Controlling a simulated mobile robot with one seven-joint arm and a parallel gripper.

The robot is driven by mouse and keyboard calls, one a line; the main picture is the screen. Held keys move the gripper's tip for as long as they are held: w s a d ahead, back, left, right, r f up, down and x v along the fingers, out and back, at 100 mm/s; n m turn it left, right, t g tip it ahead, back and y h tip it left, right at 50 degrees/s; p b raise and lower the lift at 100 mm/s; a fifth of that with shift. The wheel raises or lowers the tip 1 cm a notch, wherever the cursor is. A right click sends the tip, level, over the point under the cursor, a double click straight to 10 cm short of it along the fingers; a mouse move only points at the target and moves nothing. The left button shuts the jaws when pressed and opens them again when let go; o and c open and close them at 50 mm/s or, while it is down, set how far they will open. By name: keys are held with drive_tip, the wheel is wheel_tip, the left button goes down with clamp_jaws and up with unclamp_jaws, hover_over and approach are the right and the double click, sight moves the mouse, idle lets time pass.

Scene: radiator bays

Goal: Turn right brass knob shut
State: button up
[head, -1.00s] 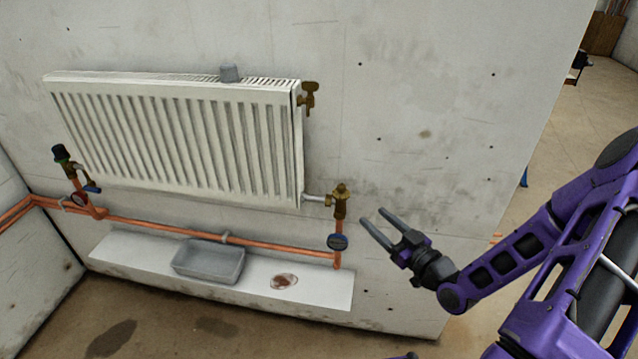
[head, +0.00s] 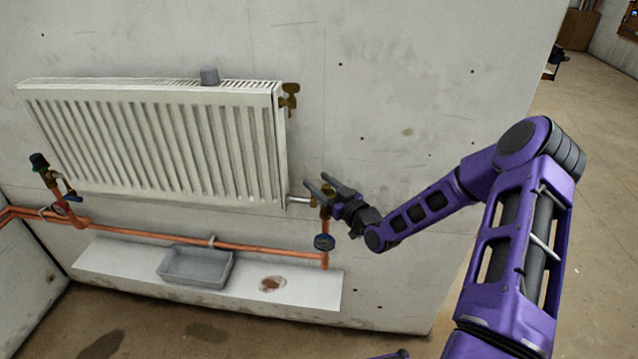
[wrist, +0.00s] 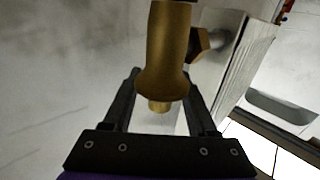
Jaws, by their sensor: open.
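The right brass valve (head: 326,200) with its knob is at the lower right corner of the radiator, partly hidden by my gripper. My gripper (head: 318,182) is open, with its fingers reaching to the top of this valve. In the wrist view a brass body (wrist: 166,50) with a flared rim and a small stub stands between the two open fingers. I see gaps beside it, but cannot tell whether either finger touches it. A brass hex nut (wrist: 200,42) joins it on the right. The knob's turned position cannot be told.
The white radiator (head: 150,140) is left of my gripper. A brass fitting (head: 289,97) is at its upper right corner. A grey tray (head: 195,266) is on the white ledge. Wall to the right is bare.

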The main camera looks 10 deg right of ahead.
drive_tip(key=shift+w+a, duration=0.1)
drive_tip(key=shift+w, duration=0.1)
clamp_jaws()
drive_tip(key=shift+m+h, duration=0.3)
drive_tip(key=shift+h, duration=0.1)
